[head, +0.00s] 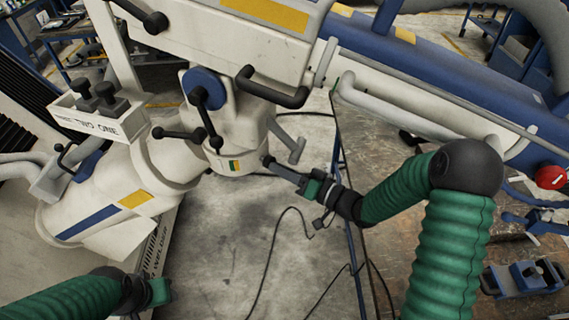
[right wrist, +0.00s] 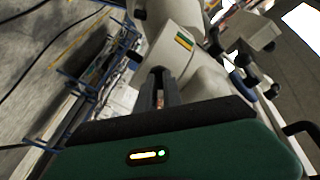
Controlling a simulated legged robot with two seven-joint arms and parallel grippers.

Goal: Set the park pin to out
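A cream joint housing (head: 235,150) with a green-and-yellow label (head: 234,165) hangs at the middle of the microscope arm. The label also shows in the right wrist view (right wrist: 184,41). My right gripper (head: 270,162) reaches in from the right, its fingertips at the housing's lower right side, close to the label. In the right wrist view its two dark fingers (right wrist: 159,75) lie close together, pointing at the housing; a narrow gap shows between them. I cannot make out the park pin itself or whether the fingers hold it. My left gripper (head: 160,292) is low at the left, away from the housing.
Black handles (head: 272,90) and a blue-capped knob (head: 203,88) stick out above the housing. A light grey T-shaped bar (head: 288,140) hangs close behind my right fingers. A brown bench (head: 400,235) stands at right. Black cables lie on the concrete floor (head: 225,250).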

